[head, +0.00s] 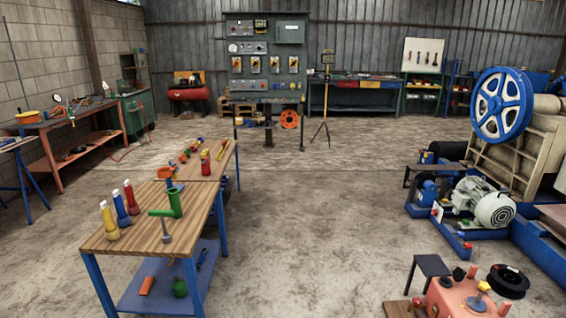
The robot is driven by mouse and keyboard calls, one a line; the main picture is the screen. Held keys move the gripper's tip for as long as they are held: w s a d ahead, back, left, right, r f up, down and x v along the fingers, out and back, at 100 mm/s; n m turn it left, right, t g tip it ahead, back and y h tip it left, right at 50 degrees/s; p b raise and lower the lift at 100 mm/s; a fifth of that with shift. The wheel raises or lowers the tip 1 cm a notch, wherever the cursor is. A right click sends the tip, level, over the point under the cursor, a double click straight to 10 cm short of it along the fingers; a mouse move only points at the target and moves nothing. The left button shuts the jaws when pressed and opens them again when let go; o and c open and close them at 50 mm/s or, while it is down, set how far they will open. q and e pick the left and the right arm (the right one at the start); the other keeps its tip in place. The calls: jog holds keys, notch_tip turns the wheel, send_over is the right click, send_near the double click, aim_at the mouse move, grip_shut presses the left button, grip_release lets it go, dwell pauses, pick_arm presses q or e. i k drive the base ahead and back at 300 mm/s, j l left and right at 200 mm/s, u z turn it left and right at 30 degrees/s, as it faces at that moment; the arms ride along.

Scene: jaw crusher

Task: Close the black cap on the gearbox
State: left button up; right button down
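The red-orange housing (462,302) at the bottom right, cut off by the lower edge of the view, looks like the gearbox. A small black piece (459,274) stands up at its top edge, with a small orange piece beside it. A yellow and black fitting (483,286) sits on its top. A large black round part (509,281) lies at its right rear; I cannot tell whether it is attached. Which black piece is the cap, and how far it is open, is too small to tell. Neither of my grippers is in view.
A wooden workbench (150,234) with bottles and tools stands at the left front. A small dark stool-like stand (432,265) is left of the housing. An electric motor (490,206) and the crusher (525,150) stand behind it. The middle floor (320,230) is clear.

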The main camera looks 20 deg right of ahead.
aim_at(459, 274)
jog(key=i+l+z, duration=0.1)
jog(key=i+z, duration=0.25)
jog(key=i, duration=0.3)
jog(key=i+z, duration=0.4)
jog(key=i, duration=0.2)
jog(key=i+j+z, duration=0.35)
jog(key=i, duration=0.25)
jog(key=i+j+z, duration=0.2)
jog(key=i+z, duration=0.2)
jog(key=i+j+z, duration=0.4)
jog(key=i, duration=0.15)
